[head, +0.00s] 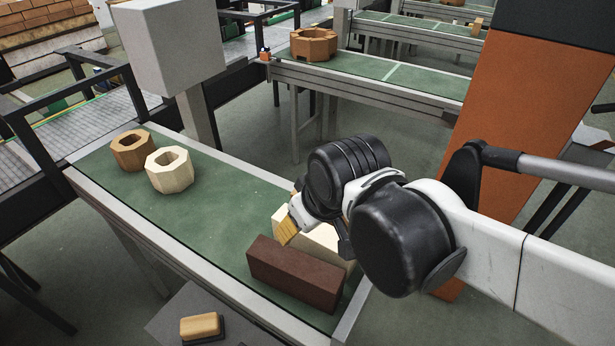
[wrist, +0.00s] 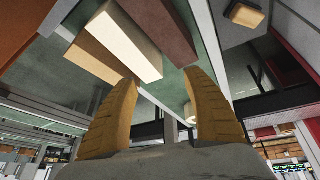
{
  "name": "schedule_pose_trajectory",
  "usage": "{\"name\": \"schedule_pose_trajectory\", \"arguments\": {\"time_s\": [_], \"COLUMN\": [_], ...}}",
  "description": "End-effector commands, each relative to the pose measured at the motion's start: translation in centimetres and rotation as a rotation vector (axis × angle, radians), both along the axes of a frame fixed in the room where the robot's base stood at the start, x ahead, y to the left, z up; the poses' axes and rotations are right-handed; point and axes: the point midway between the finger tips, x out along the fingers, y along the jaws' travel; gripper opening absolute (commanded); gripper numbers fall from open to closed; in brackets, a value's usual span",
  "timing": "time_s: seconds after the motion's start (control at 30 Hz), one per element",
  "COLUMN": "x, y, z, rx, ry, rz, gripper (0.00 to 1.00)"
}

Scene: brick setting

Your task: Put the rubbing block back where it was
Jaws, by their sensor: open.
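The rubbing block, a small block with a light wooden top and a dark base (head: 201,326), rests on a grey surface at the bottom of the head view, below and beside the green bench. It also shows at the top right of the wrist view (wrist: 246,13). My gripper (head: 287,232) has yellow-brown fingers and is over the bench's near end by the bricks, apart from the rubbing block. My arm hides part of the bricks in the head view.
A dark brown brick (head: 295,273) and a cream brick (head: 322,240) lie at the near end of the green bench (head: 225,226). A tan brick (wrist: 93,58) shows beside them in the wrist view. Brown (head: 132,151) and cream (head: 170,171) hollow blocks stand farther back. The bench's middle is clear.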

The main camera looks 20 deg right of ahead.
Motion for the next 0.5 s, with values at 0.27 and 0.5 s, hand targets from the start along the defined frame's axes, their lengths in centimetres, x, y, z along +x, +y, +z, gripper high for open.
{"name": "schedule_pose_trajectory", "arguments": {"time_s": [0.27, 0.5], "x": [-2.9, -3.1], "y": [-5.8, -6.1], "z": [0.8, 0.9], "rx": [0.094, 0.102], "ry": [-0.124, -0.135], "rz": [-0.292, -0.314], "gripper": [0.59, 0.59]}}
